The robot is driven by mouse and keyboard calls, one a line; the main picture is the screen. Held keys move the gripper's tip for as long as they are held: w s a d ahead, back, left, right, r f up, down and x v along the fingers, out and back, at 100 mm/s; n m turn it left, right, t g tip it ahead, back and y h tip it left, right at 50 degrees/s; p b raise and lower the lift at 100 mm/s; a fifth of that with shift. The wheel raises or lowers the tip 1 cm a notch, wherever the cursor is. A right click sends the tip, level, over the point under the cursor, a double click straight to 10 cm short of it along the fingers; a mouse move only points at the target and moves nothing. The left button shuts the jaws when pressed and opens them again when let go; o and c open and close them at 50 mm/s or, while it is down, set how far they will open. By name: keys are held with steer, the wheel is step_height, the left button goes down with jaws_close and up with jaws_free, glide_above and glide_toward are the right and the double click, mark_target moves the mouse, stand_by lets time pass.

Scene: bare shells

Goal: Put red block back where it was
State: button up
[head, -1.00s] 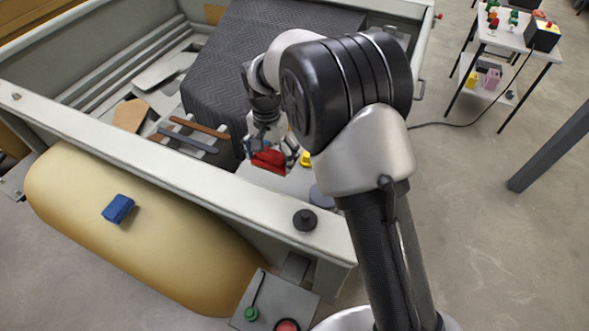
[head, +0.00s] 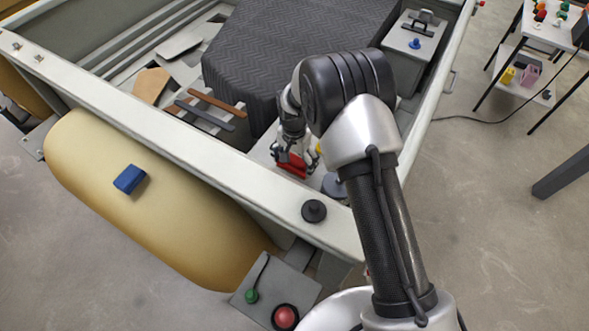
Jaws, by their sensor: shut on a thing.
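The red block (head: 291,166) is in my gripper (head: 291,160), which is shut on it. The gripper and block are over the light surface inside the near corner of the grey open bin, close to the dark quilted cover. I cannot tell whether the block touches the surface below it. My arm hides part of the area to the right of the gripper.
A yellow object (head: 318,149) and a grey round piece (head: 334,186) are close beside the gripper. A black knob (head: 314,211) stands on the bin's rim. A blue block (head: 129,179) lies on the tan rounded fender (head: 160,215). The quilted cover (head: 290,50) rises behind.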

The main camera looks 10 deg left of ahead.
mark_target(295, 170)
steer(key=shift+f, duration=2.3)
steer(key=shift+f, duration=0.15)
steer(key=o, duration=0.8)
steer(key=shift+o, duration=0.2)
